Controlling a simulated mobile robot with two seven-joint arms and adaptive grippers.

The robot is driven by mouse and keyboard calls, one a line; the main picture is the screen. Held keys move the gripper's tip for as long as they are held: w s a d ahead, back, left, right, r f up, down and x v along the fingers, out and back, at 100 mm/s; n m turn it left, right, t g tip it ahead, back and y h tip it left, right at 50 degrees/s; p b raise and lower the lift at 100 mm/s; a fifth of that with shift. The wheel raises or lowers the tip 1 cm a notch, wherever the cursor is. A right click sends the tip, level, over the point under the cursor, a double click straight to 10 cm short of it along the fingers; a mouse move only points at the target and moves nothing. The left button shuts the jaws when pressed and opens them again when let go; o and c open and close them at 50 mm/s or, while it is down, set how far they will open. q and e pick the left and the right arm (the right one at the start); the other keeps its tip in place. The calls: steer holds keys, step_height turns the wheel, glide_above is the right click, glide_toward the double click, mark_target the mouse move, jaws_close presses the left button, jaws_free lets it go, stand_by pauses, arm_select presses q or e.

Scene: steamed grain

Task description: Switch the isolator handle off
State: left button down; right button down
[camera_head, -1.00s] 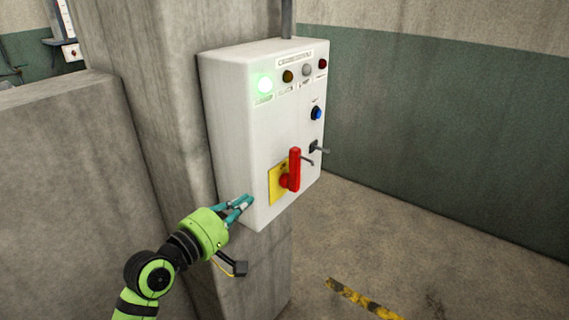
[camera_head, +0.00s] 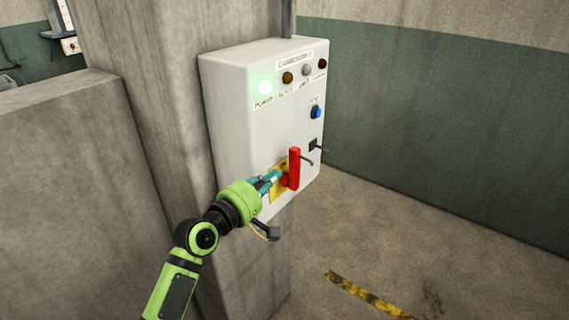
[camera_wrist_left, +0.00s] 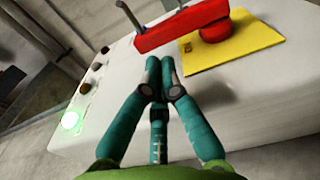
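The red isolator handle (camera_head: 294,168) stands upright on a yellow plate (camera_head: 277,188) low on the front of a white control box (camera_head: 240,120). In the left wrist view the red handle (camera_wrist_left: 182,25) crosses the top, with its round red hub over the yellow plate (camera_wrist_left: 235,44). My left gripper (camera_head: 280,175) is at the plate's left side, close to the handle. In the wrist view its teal fingers (camera_wrist_left: 160,65) are together with nothing seen between them, just short of the handle. I cannot tell whether they touch it. My right gripper is not in view.
The box carries a lit green lamp (camera_head: 265,87), other lamps, a blue knob (camera_head: 316,112) and a key switch (camera_head: 313,146). It is mounted on a concrete pillar (camera_head: 160,110). A low concrete wall (camera_head: 70,190) stands left. The floor at right is open.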

mark_target(292, 161)
arm_select(q)
steer(key=p+x, duration=0.1)
steer(key=x, duration=0.4)
stand_by(0.3)
steer(key=shift+w+d+r, duration=0.25)
steer(key=shift+w+d, duration=0.05)
steer(key=shift+w, duration=0.05)
